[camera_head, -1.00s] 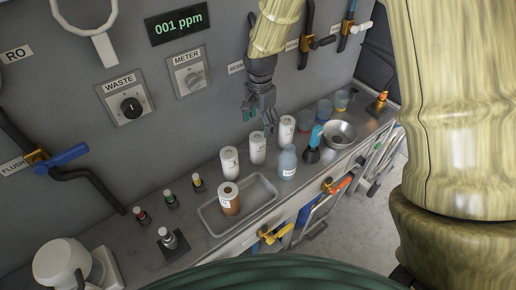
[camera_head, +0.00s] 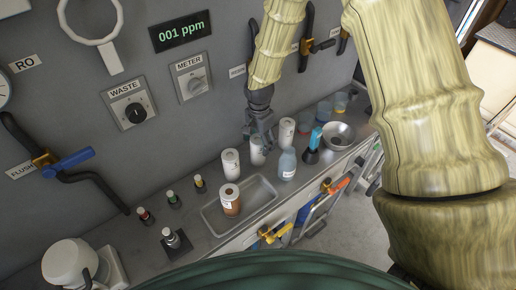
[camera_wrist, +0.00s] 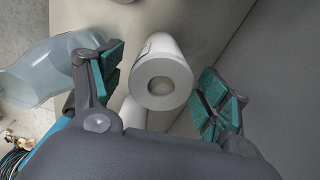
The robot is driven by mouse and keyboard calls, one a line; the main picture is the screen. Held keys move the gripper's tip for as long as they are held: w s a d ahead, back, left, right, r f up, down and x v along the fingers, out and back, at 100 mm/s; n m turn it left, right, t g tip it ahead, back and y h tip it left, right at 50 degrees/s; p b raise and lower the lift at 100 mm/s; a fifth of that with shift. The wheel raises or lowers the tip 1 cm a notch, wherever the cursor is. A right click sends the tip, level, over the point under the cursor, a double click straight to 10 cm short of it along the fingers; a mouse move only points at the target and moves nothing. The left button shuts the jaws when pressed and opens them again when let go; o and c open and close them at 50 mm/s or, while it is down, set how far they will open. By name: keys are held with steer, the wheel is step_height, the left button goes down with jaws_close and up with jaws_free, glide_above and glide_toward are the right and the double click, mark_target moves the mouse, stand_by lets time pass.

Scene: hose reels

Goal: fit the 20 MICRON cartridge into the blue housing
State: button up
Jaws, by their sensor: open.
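Three white cartridges stand upright on the counter: a left one (camera_head: 231,162), a middle one (camera_head: 257,151) and a right one (camera_head: 287,131). Their labels are too small to read, so I cannot tell which is 20 MICRON. My gripper (camera_head: 262,138) is open, just above and partly in front of the middle cartridge. In the wrist view, a white cartridge (camera_wrist: 162,82) with a round hole in its end lies between the open teal-padded fingers, with gaps both sides. A translucent blue vessel (camera_head: 287,165) stands close by; I cannot tell whether it is the blue housing.
A brown-stained cartridge (camera_head: 230,200) stands in a shallow tray (camera_head: 262,196). A blue-topped dark bottle (camera_head: 313,142), a metal bowl (camera_head: 338,135) and coloured cups (camera_head: 324,110) stand to the right. Small vials (camera_head: 173,198) stand left. The wall (camera_head: 215,110) rises close behind the cartridges.

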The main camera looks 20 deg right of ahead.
steer(key=shift+f, duration=0.35)
steer(key=c, duration=1.2)
steer(key=shift+r, duration=0.1)
